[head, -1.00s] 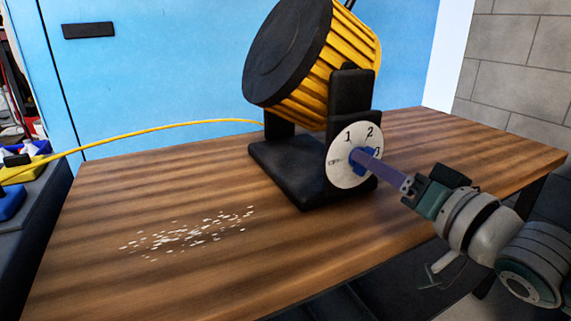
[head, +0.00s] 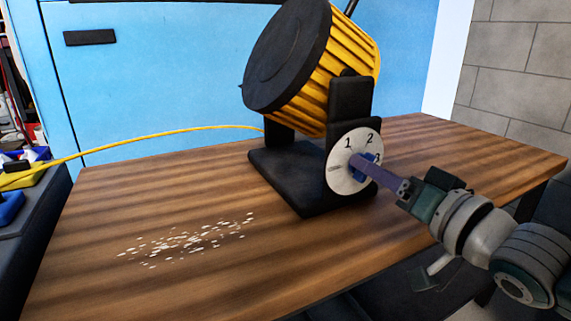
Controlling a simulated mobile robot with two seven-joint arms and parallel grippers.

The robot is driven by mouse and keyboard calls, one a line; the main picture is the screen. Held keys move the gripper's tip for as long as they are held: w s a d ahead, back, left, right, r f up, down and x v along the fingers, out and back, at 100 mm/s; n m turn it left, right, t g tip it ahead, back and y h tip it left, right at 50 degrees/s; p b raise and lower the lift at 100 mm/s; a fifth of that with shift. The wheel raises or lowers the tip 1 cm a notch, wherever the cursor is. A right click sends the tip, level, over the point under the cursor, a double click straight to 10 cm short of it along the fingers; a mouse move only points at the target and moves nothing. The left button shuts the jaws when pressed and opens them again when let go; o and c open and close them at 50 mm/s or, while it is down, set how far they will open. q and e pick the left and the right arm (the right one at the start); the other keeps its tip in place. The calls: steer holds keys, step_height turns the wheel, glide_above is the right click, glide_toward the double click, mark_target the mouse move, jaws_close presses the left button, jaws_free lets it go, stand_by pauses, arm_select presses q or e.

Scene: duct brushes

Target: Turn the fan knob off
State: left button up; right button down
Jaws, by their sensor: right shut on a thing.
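The fan (head: 335,62) has a yellow ribbed drum with a dark front and stands on a black base (head: 310,198) on the table. A white round dial (head: 340,174) with printed numbers faces right on its stand. The blue fan knob (head: 370,158) sits at the middle of the dial. My right gripper (head: 364,164) comes in from the right and is shut on the knob, its long purple-grey fingers partly hiding it and part of the dial. Where the knob points is hard to read. My left gripper is not in view.
White flakes (head: 188,240) lie scattered on the wooden table (head: 110,200) at front left. A yellow cable (head: 150,137) runs from the fan to the left. A dark surface with blue and yellow bins (head: 22,172) stands at far left. A blue cabinet (head: 160,75) is behind.

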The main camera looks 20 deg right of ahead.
steer(key=n+p, duration=0.1)
steer(key=n, duration=0.5)
steer(key=n+p, duration=0.1)
steer(key=n, duration=0.4)
steer(key=n+p, duration=0.1)
steer(key=n, duration=0.5)
steer(key=shift+a+n, duration=0.25)
steer(key=shift+n, duration=0.05)
steer(key=n+b, duration=0.1)
steer(key=n, duration=0.5)
steer(key=shift+f, duration=0.15)
steer(key=shift+n, duration=0.3)
steer(key=c, duration=0.9)
jaws_free()
steer(key=shift+s, duration=0.15)
